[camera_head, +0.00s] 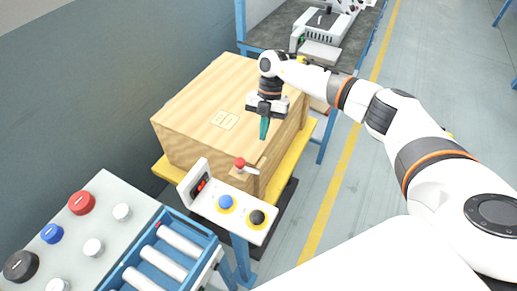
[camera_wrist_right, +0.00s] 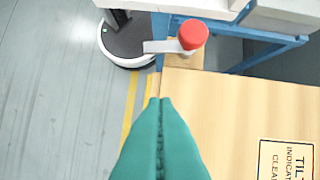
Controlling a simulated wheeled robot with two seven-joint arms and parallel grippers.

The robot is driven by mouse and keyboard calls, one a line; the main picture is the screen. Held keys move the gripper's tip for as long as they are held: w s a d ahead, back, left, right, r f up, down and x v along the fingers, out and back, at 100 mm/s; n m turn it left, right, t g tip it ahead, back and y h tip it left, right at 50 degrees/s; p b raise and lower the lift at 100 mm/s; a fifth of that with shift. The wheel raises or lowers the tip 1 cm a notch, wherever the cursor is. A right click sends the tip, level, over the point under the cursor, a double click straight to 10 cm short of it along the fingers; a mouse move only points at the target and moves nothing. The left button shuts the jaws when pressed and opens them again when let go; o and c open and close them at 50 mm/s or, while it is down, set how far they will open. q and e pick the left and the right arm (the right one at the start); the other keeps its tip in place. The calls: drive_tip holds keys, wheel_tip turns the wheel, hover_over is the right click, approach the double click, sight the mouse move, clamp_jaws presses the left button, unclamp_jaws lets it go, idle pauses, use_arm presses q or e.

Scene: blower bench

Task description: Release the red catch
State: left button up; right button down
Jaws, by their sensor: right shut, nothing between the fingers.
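The red catch (camera_head: 240,163) is a red knob on a short pale lever, at the near right corner of a large wooden crate (camera_head: 195,115). In the right wrist view the red catch (camera_wrist_right: 192,35) stands near the top, with its pale lever pointing left. My right gripper (camera_head: 264,132) has teal fingers, shut and empty, pointing down by the crate's right side, apart from the catch and beyond it. In the right wrist view the shut fingertips (camera_wrist_right: 159,104) are below the catch. My left gripper is not in view.
A white control box (camera_head: 236,207) with blue and black buttons stands in front of the crate. A grey button panel (camera_head: 90,235) and a blue-framed roller conveyor (camera_head: 168,250) are at the near left. A dark bench (camera_head: 345,40) stands behind. Open floor lies right.

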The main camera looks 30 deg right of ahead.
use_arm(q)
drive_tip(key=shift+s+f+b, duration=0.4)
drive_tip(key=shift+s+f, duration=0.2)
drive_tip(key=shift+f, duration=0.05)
use_arm(e)
drive_tip(key=v, duration=0.4)
drive_tip(key=shift+s+r, duration=0.3)
drive_tip(key=shift+s, duration=0.05)
drive_tip(key=shift+w+f, duration=0.1)
